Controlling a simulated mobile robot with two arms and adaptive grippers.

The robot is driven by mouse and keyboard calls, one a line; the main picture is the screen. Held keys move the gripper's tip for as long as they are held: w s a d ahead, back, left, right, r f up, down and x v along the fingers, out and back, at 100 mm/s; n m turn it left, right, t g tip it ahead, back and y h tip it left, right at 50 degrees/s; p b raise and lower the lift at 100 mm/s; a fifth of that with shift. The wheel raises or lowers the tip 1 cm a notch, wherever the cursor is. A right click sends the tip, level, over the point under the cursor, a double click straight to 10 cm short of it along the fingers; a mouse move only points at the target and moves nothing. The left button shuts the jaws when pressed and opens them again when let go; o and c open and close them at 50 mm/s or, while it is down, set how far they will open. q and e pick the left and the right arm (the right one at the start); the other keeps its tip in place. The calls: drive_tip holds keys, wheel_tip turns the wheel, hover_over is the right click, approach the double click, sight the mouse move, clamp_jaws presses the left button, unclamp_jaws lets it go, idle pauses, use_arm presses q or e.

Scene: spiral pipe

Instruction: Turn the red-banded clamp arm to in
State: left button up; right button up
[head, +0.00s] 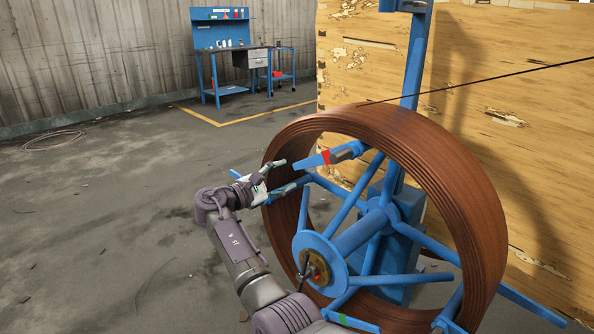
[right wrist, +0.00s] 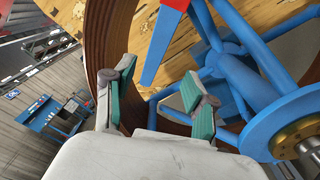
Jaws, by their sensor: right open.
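The red-banded clamp arm (head: 311,161) is a blue tapered bar with a red band, at the upper left of the reel inside the brown coil (head: 455,180). In the right wrist view the clamp arm (right wrist: 160,45) hangs from the top edge, its free end pointing down beyond the fingers. My right gripper (head: 288,175) is open and empty, just left of the clamp arm's free end. In the right wrist view its teal-padded fingers (right wrist: 157,80) are spread apart, and the clamp arm shows between and above them. I see no contact. My left gripper is not in view.
The blue hub disc (head: 318,262) and several spokes stand close to my right arm. A green-banded blue arm (head: 345,320) is low on the reel. A wooden panel (head: 520,140) stands behind. A workbench (head: 230,55) is far left; the floor between is mostly clear.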

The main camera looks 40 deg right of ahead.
drive_tip(key=a, duration=0.3)
drive_tip(key=shift+s+a, duration=0.15)
drive_tip(key=shift+a, duration=0.2)
